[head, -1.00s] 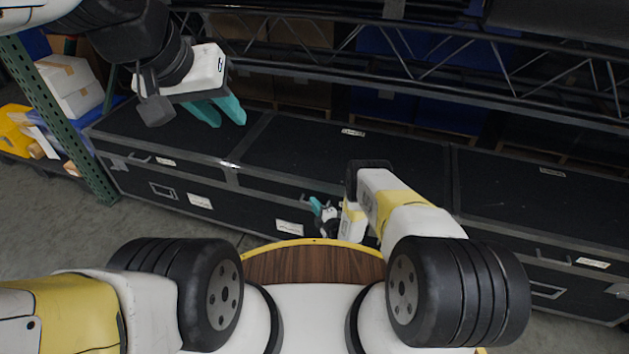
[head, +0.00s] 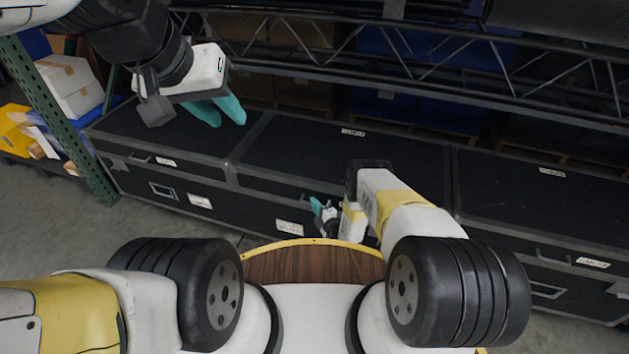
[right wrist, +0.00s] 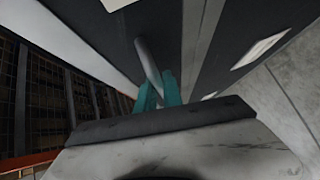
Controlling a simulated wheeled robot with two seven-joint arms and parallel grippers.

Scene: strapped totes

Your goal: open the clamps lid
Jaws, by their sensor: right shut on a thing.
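A long black case (head: 290,163) with a flat lid and grey edge trim lies across the head view, in front of me. My right gripper (head: 317,207) is at the front face of its middle section, below the lid's front edge. In the right wrist view, its teal fingers (right wrist: 158,92) are shut on a grey bar-like handle (right wrist: 148,60) at the dark case face. Whether this bar is a clamp or a handle I cannot tell. My left gripper (head: 228,112) hangs above the left section's lid, its two teal fingers apart and empty.
A green rack post (head: 75,140) stands at the left, with white boxes (head: 72,85) and a yellow bin (head: 18,120) behind it. A dark truss beam (head: 400,65) crosses above the cases. Grey floor (head: 150,220) is clear at the lower left.

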